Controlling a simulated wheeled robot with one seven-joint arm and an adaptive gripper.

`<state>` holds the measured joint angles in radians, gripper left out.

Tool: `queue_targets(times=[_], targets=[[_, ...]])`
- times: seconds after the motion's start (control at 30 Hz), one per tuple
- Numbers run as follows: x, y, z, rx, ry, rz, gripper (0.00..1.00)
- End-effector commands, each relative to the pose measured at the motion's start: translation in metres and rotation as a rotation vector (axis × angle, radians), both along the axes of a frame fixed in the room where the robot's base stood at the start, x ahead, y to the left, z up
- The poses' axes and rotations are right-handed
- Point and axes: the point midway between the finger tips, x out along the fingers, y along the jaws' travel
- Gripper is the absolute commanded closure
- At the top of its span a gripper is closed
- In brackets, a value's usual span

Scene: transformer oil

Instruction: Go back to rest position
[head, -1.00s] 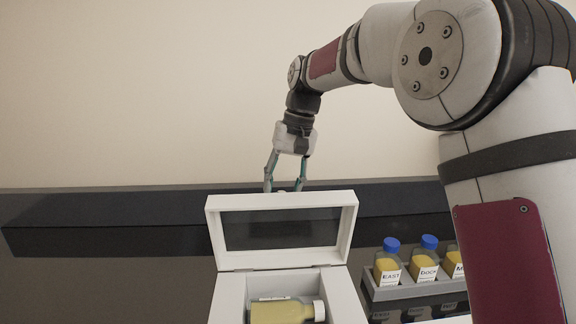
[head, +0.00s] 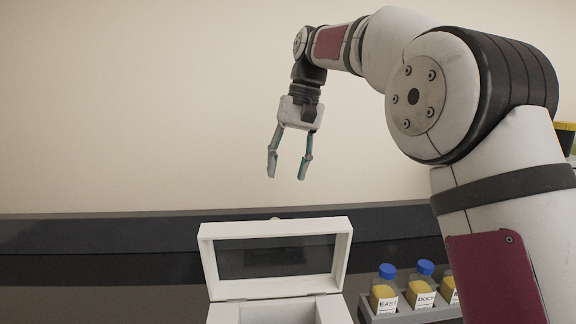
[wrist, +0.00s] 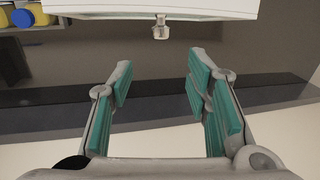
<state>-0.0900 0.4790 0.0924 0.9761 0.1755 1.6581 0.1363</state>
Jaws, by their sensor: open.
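My gripper (head: 288,172) is open and empty. It hangs in the air above and behind the white box, pointing down, in front of the bare wall. Its teal-padded fingers also show in the wrist view (wrist: 165,95) with nothing between them. The white box (head: 336,312) stands below with its lid (head: 345,245) raised. The lid has a dark window. The lower inside of the box is cut off by the bottom of the head view.
A grey rack (head: 398,317) at the right of the box holds bottles with blue caps, such as the one labelled EAST (head: 384,290). A dark ledge (head: 100,248) runs along the wall. The air around my gripper is clear.

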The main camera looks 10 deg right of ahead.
Motion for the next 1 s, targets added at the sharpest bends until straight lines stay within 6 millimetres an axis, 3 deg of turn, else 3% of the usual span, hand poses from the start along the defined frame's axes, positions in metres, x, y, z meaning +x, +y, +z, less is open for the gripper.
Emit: queue_targets(times=[0.17, 0.37, 0.67, 0.87, 1.0], targets=[[-0.007, -0.003, 0.004, -0.005, -0.01, -0.003, 0.56], [-0.048, -0.023, 0.019, -0.038, -0.075, -0.023, 0.56], [-0.143, -0.066, 0.017, -0.104, -0.207, -0.064, 0.56], [-0.212, -0.093, -0.008, -0.145, -0.291, -0.083, 0.56], [-0.259, -0.109, -0.036, -0.171, -0.348, -0.093, 0.56]])
